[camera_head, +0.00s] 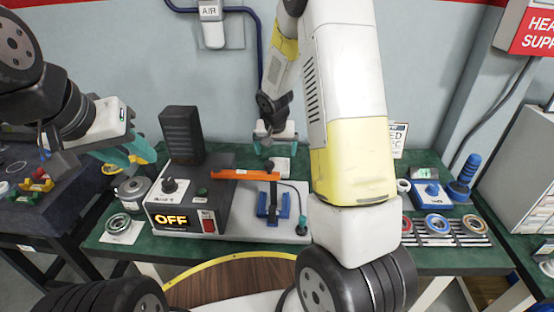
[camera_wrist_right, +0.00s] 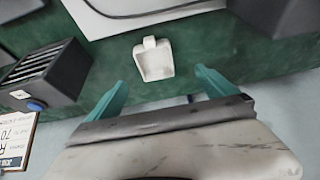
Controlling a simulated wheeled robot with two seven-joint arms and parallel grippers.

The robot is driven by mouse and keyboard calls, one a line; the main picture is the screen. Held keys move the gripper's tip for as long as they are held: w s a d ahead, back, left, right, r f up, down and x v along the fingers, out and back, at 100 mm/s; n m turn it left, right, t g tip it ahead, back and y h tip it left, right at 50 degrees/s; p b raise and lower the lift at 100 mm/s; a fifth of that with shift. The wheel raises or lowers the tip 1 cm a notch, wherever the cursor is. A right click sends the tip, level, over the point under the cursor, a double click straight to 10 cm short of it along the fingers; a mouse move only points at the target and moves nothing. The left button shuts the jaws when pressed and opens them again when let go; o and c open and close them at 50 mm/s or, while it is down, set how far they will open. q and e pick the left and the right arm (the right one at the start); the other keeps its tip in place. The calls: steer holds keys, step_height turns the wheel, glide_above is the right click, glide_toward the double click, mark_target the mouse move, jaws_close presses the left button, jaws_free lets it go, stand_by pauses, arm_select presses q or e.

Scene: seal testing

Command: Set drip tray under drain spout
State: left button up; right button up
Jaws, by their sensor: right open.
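The drip tray looks like the small white shallow tray with a short tab (camera_wrist_right: 154,62) in the right wrist view. It lies flat on the green bench top, and it also shows in the head view (camera_head: 280,166) near the back of the bench. My right gripper (camera_head: 276,146) reaches over the back of the bench. Its teal fingers (camera_wrist_right: 160,78) are spread and empty, with the tray just beyond the tips and apart from them. My left gripper (camera_head: 140,160) hangs at the left above a metal pot; its finger gap is unclear. I cannot make out the drain spout.
A heater unit reading OFF (camera_head: 172,219) and a grey plate with an orange-handled clamp (camera_head: 245,174) stand mid-bench. A metal pot (camera_head: 132,189) is left of them. Colored rings (camera_head: 437,225) lie on a rack at right. My right arm hides part of the bench.

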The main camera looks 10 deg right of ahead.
mark_target(279, 169)
steer(key=x, duration=0.7)
steer(key=d+x, duration=0.1)
steer(key=x, duration=0.2)
steer(key=shift+s+f, duration=0.1)
steer(key=shift+f, duration=0.25)
steer(key=shift+c, duration=0.5)
steer(key=c, duration=1.5)
steer(key=shift+r, duration=0.2)
